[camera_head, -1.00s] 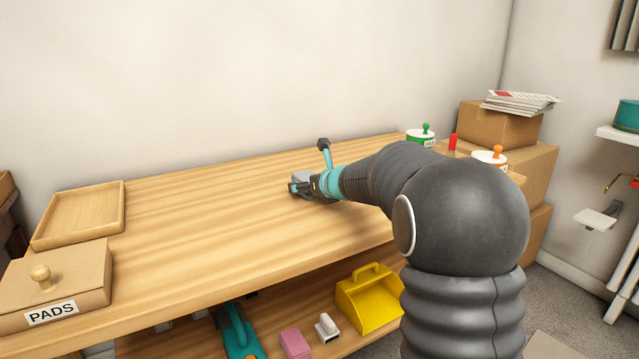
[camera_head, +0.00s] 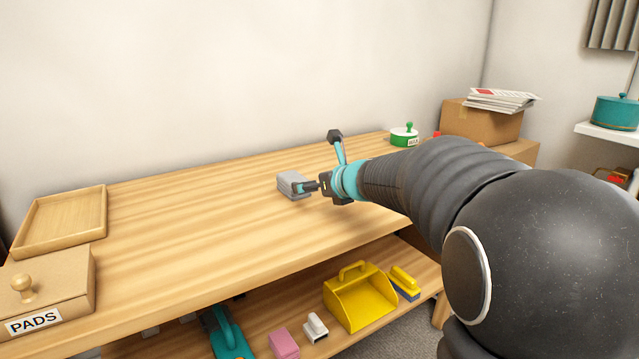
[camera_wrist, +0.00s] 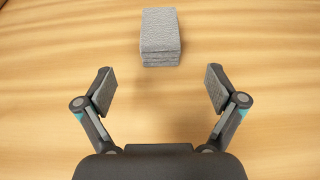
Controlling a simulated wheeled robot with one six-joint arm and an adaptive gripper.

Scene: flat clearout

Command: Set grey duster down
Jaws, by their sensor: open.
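The grey duster (camera_head: 290,184) is a small grey block resting on the wooden tabletop (camera_head: 200,220), near its middle. It also shows in the wrist view (camera_wrist: 160,38), at the top centre, lying on the wood. My gripper (camera_head: 312,187) is just to the right of the duster in the head view. In the wrist view my gripper (camera_wrist: 160,90) has its fingers spread wide and nothing between them. The duster lies beyond the fingertips, apart from both.
A wooden tray (camera_head: 62,222) and a box marked PADS (camera_head: 50,290) stand at the table's left end. A green-lidded tub (camera_head: 404,136) is at the far right. A yellow dustpan (camera_head: 358,298) and other items sit on the shelf below. Much of the tabletop is clear.

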